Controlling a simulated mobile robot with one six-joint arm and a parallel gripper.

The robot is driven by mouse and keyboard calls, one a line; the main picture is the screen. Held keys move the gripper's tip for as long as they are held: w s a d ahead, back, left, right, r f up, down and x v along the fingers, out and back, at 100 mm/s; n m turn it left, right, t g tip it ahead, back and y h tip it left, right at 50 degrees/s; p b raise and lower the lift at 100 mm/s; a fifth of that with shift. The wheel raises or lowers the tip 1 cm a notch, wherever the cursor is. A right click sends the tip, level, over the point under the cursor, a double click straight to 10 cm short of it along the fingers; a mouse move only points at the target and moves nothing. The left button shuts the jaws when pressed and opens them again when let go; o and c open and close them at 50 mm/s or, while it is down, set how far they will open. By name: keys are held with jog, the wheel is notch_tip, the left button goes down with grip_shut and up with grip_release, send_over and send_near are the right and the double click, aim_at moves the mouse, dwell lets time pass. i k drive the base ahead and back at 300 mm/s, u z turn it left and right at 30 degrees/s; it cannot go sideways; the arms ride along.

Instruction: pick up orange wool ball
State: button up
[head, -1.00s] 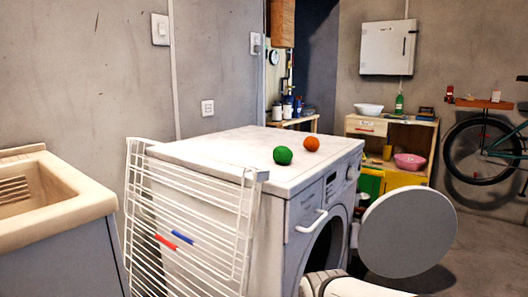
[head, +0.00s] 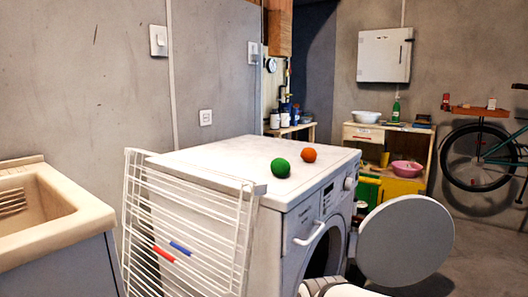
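The orange wool ball (head: 309,155) rests on top of the white washing machine (head: 215,152), toward its far right part. A green ball (head: 280,167) sits close by, nearer and to the left, with a small gap between them. Both balls are in plain sight in the head view. My gripper is not in view. A white rounded part at the bottom edge may be my arm, but I cannot be sure.
A white drying rack (head: 190,215) with red and blue pegs stands against the washer's near side. A sink (head: 45,215) is at the left. A round pale disc (head: 405,242) stands out at the washer's front right. The rest of the washer top is clear.

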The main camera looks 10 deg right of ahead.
aim_at(309, 154)
jog(key=u, duration=0.05)
jog(key=k, duration=1)
jog(key=z, duration=1.3)
jog(key=i, duration=2.1)
jog(key=u, duration=2)
